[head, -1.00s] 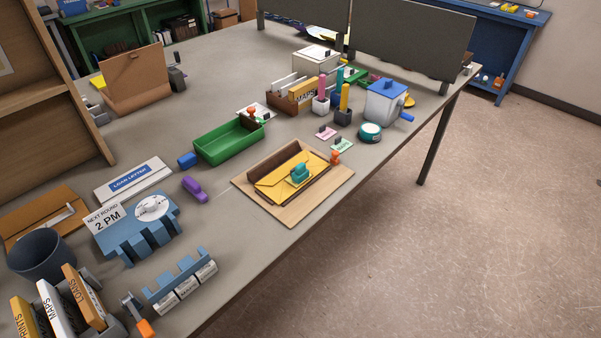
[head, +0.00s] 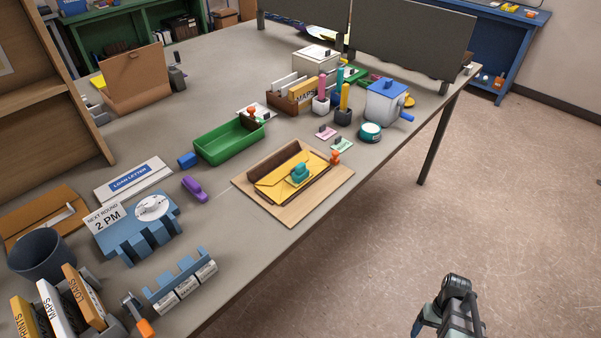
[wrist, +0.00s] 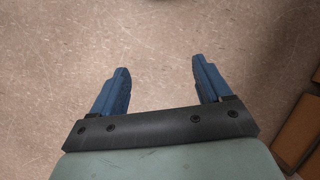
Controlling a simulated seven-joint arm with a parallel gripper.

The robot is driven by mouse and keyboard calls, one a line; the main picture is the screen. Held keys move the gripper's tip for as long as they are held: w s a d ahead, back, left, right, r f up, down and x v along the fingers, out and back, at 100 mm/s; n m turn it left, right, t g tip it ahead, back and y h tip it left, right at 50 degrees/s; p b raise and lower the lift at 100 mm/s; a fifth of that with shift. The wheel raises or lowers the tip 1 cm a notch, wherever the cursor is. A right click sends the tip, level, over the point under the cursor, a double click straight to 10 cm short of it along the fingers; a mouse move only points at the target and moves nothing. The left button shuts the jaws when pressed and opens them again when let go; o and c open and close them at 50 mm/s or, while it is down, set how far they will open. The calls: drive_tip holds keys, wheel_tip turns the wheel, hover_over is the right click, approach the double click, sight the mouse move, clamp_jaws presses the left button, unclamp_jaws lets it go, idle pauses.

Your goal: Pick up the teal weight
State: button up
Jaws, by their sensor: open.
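The teal weight (head: 300,172) sits on a yellow envelope (head: 275,181), which lies on a tan board with a dark brown folder (head: 318,178) near the table's right edge. My gripper (wrist: 163,80) shows in the wrist view with its two blue fingers spread wide and nothing between them. Below the fingers is only bare floor. In the head view part of my arm (head: 453,305) shows at the lower right, off the table's edge and well apart from the weight.
An orange-topped peg (head: 335,157) stands close to the right of the weight. A green tray (head: 229,143) and purple object (head: 194,188) lie to the left. The floor (head: 400,230) beside the table is clear.

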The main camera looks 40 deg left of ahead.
drive_tip(key=w+a+r+n+t, duration=0.1)
drive_tip(key=w+a+r+n, duration=0.1)
drive_tip(key=w+a+r, duration=0.4)
drive_tip(key=w+a+r+n+t, duration=0.1)
drive_tip(key=w+a+r, duration=0.2)
drive_tip(key=a+r, duration=0.4)
drive_tip(key=a+r+n, duration=0.2)
drive_tip(key=a+r, duration=0.6)
drive_tip(key=r, duration=0.1)
drive_tip(key=s+a+r+n+t, duration=0.1)
drive_tip(key=a+r+n, duration=0.1)
drive_tip(key=a+r, duration=0.6)
drive_tip(key=a+r+n+t+y, duration=0.1)
drive_tip(key=a+r+n, duration=0.1)
drive_tip(key=a+r, duration=0.7)
drive_tip(key=shift+s+r+n, duration=0.15)
drive_tip(key=shift+s+r, duration=0.05)
drive_tip(key=shift+r, duration=0.65)
drive_tip(key=shift+s+r+n, duration=0.15)
drive_tip(key=shift+r, duration=0.65)
drive_tip(key=s+a+r+n, duration=0.3)
drive_tip(key=s+a+r, duration=0.8)
hover_over(301, 165)
drive_tip(key=f, duration=0.7)
drive_tip(key=shift+s+d, duration=0.1)
drive_tip(key=shift+s, duration=0.1)
drive_tip(key=shift+w+f, duration=0.2)
drive_tip(key=shift+f, duration=3.05)
drive_tip(key=shift+c, duration=0.3)
